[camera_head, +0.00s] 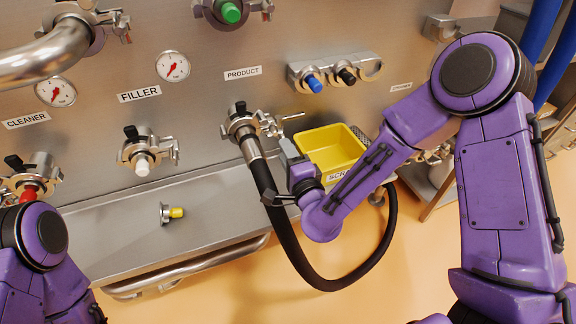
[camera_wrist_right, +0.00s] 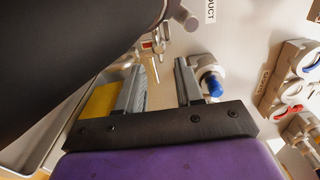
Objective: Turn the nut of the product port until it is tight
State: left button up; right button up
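The product port (camera_head: 241,125) is on the steel wall below the PRODUCT label, with a black hose (camera_head: 283,232) running down from it. A metal clamp with its nut (camera_head: 272,124) sticks out to the right of the port. My right gripper (camera_head: 287,148) is just below the clamp, beside the hose. The right wrist view shows its two fingers (camera_wrist_right: 160,72) apart with nothing between them. A metal clamp part (camera_wrist_right: 182,16) is at the top there, beyond the fingertips; I cannot tell whether it is the nut. My left arm is at the lower left; its gripper is out of view.
A yellow bin (camera_head: 331,147) stands right behind my right gripper. A blue cap (camera_head: 314,84) and a black cap sit on a wall rack. A steel shelf (camera_head: 110,232) with a small yellow-ended fitting (camera_head: 173,213) runs below the ports. The hose loops low in front.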

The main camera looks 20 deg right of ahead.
aim_at(276, 135)
jog(key=w, duration=0.8)
jog(key=shift+w+a, duration=0.1)
jog(key=shift+w, duration=0.1)
grip_shut()
